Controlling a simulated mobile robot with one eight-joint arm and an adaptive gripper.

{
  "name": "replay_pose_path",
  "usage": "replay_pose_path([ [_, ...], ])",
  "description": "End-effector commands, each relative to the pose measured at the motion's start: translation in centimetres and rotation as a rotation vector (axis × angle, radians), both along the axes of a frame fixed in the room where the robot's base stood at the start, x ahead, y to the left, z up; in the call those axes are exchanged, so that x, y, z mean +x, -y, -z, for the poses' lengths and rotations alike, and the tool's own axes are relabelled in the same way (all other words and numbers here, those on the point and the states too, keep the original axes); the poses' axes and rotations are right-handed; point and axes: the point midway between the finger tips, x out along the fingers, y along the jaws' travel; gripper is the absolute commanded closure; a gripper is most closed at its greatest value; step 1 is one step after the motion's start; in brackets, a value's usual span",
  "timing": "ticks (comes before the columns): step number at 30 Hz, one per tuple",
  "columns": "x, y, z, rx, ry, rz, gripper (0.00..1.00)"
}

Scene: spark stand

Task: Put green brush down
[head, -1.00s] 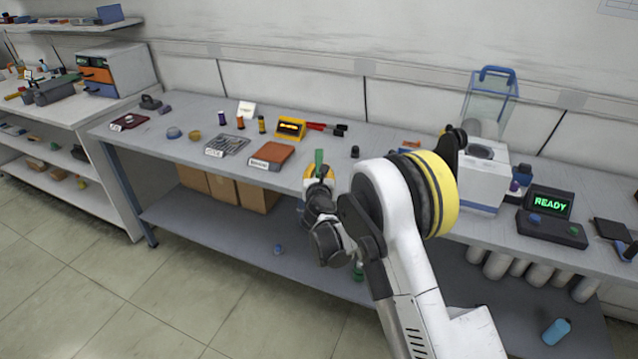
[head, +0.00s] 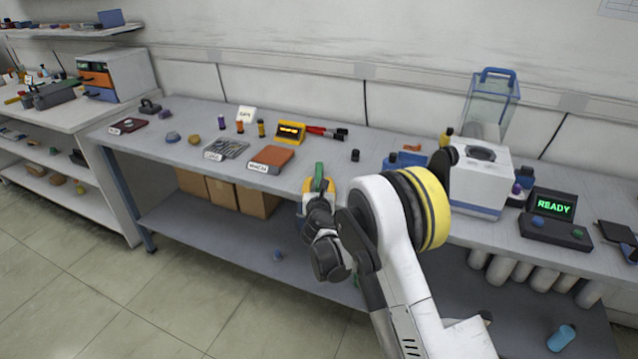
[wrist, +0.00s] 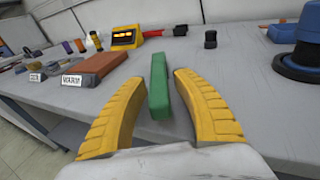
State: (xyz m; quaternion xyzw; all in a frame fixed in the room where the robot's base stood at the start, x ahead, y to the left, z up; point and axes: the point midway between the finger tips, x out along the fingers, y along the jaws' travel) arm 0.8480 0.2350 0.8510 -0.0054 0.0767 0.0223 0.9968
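The green brush (wrist: 158,88) shows as a narrow green block, upright, between the two yellow fingers of my gripper (wrist: 159,79) in the wrist view. Grey tabletop shows in a gap on each side of it, so the fingers are open around it and do not appear to grip it. In the head view the green brush (head: 319,172) stands up between the fingertips of my gripper (head: 318,184), at the front edge of the grey workbench (head: 370,185). Whether its lower end touches the bench is hard to tell.
A brown-orange labelled block (head: 271,159) and a grey labelled tray (head: 226,149) lie to the left. A lit yellow box (head: 290,132) and red-handled tool (head: 326,131) lie behind. A blue item (head: 405,160) and white machine (head: 480,178) stand right. Some bare bench surrounds the brush.

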Motion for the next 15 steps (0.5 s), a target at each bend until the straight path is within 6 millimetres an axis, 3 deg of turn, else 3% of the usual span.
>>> replay_pose_path([
  [5,-1.4,0.0,-0.6,-0.001,0.000,-0.001,0.65],
  [15,-8.8,0.3,-1.9,0.000,0.000,-0.002,0.65],
])
